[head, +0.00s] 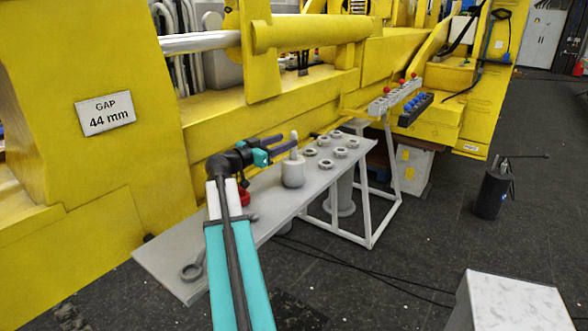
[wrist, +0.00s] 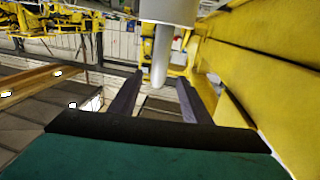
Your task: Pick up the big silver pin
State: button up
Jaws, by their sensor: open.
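The big silver pin (head: 292,174) stands upright on the grey table (head: 262,205), with a wide light-grey body below and a thinner rod on top. My gripper (head: 288,142) is open at the height of the thin rod, its purple fingers reaching toward it from the left. In the wrist view the pin (wrist: 160,60) appears inverted, wide body at the top edge and rod pointing down. There the rod lies between the tips of my open gripper (wrist: 160,77), with a gap on both sides. I cannot tell how deep the rod is between the fingers.
Several grey rings (head: 325,163) lie on the table right of the pin. A red object (head: 243,194) sits behind my wrist, and a ring-ended part (head: 192,268) lies at the near end. The yellow boom (head: 225,130) runs close behind the table. Racks with red and blue knobs (head: 394,96) stand beyond.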

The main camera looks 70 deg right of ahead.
aim_at(291, 138)
jog(key=shift+p+x, duration=1.15)
jog(key=shift+x, duration=0.35)
jog(key=shift+p+x, duration=0.4)
jog(key=shift+x, duration=0.7)
jog(key=shift+s, duration=0.1)
grip_shut()
jog(key=shift+r, duration=0.1)
